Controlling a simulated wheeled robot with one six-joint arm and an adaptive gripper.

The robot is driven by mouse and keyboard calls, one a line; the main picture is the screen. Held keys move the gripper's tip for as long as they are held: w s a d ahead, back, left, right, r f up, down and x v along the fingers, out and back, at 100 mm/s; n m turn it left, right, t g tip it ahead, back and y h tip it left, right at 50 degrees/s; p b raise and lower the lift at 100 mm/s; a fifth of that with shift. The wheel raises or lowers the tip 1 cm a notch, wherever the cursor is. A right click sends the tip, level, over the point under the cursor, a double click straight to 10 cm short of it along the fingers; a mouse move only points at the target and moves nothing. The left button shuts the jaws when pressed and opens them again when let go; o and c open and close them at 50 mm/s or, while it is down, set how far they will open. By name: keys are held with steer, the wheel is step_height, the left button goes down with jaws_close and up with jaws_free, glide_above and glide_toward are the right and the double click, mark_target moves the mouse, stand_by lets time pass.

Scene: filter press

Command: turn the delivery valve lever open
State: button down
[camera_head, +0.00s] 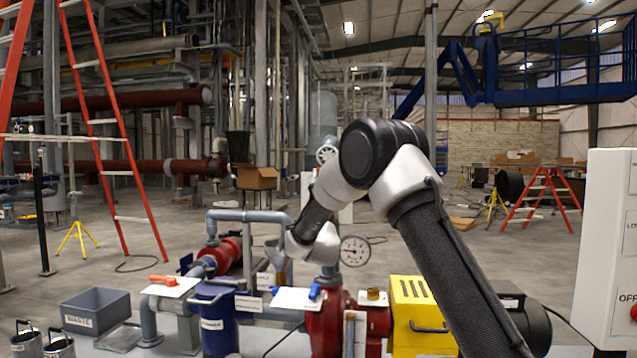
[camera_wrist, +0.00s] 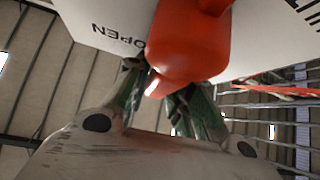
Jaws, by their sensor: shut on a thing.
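In the wrist view a red lever (camera_wrist: 190,42) with a rounded end stands in front of a white plate (camera_wrist: 105,22) lettered OPEN. My gripper (camera_wrist: 158,90) is shut on the lever's end, with a dark green finger on each side. In the head view my gripper (camera_head: 278,268) points down among the pipes, left of the pressure gauge. The lever it holds cannot be made out there. An orange lever (camera_head: 162,280) lies on a white plate at left, apart from my gripper. A blue lever (camera_head: 314,291) is on another white plate to the right of my gripper.
Red pump bodies (camera_head: 325,325), a dial gauge (camera_head: 354,251) and a yellow box (camera_head: 420,315) stand close by. A blue cylinder (camera_head: 213,320) and a grey waste bin (camera_head: 96,311) are at left. A white control box (camera_head: 608,240) stands at right.

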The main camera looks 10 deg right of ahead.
steer(key=shift+s+d+m+g+h, duration=0.15)
steer(key=shift+m+g+h, duration=0.1)
steer(key=shift+m+h, duration=0.4)
steer(key=shift+w+d+m+g+h, duration=0.1)
steer(key=shift+d+m+g+h, duration=0.1)
steer(key=shift+m+h, duration=0.5)
steer(key=shift+s+d+m+g+h, duration=0.1)
steer(key=shift+m+g+h, duration=0.15)
steer(key=shift+m+h, duration=0.4)
steer(key=c, duration=1.2)
jaws_free()
steer(key=shift+c, duration=0.2)
steer(key=v, duration=1.2)
